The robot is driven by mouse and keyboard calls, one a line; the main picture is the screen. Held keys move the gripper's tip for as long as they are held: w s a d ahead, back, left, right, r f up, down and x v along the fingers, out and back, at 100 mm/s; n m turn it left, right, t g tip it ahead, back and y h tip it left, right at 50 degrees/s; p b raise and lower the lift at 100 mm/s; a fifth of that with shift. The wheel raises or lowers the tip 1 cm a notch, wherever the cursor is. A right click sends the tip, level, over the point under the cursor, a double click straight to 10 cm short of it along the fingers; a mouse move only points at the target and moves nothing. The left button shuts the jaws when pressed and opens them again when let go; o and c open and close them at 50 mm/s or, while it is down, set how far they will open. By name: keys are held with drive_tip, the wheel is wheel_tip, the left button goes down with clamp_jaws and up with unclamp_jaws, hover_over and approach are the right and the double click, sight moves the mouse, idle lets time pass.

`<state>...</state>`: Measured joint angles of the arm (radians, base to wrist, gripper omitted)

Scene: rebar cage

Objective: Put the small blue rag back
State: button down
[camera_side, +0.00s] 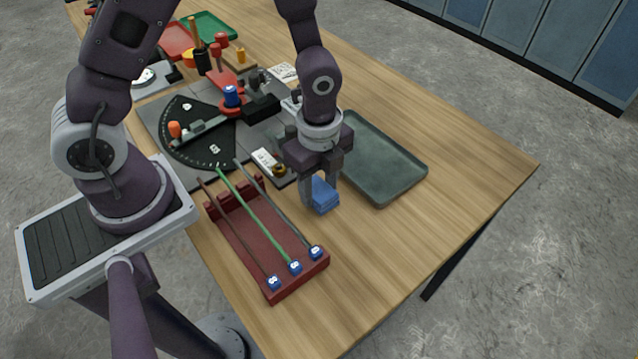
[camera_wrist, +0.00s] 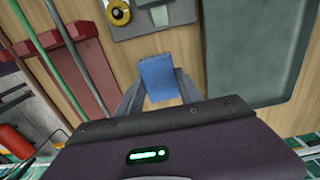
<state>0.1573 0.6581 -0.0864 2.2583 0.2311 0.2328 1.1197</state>
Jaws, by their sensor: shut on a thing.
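The small blue rag (camera_side: 323,195) is a folded blue block between the fingers of my gripper (camera_side: 321,190). In the side view it is at the table top, between the red rod rack and the grey-green tray; I cannot tell whether it touches the wood. In the wrist view the rag (camera_wrist: 159,77) sits between the two grey fingertips of my gripper (camera_wrist: 160,88), with bare wood around it. My gripper points down and is shut on the rag. The fingers hide part of the rag in the side view.
The red rack (camera_side: 265,245) with several rods stands to the left. The grey-green tray (camera_side: 405,180) lies to the right. A dark bending plate (camera_side: 195,150) with tools is behind. Bare wood (camera_side: 375,240) lies in front of the tray, towards the table's edge.

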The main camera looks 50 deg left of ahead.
sight(319, 189)
drive_tip(key=c, duration=0.8)
unclamp_jaws()
drive_tip(key=shift+f, duration=0.1)
drive_tip(key=shift+o, duration=0.2)
wheel_tip(319, 189, up, 12)
drive_tip(key=s+a+r+n+t, duration=0.2)
drive_tip(key=s+r+n, duration=0.4)
drive_tip(key=n, duration=0.3)
drive_tip(key=s+a+r+n+t, duration=0.3)
drive_tip(key=s+a+r+n, duration=0.1)
drive_tip(key=s+r+n, duration=0.3)
drive_tip(key=shift+s+a+r+n+t, duration=0.2)
drive_tip(key=shift+r+n+t, duration=0.15)
drive_tip(key=shift+n, duration=0.65)
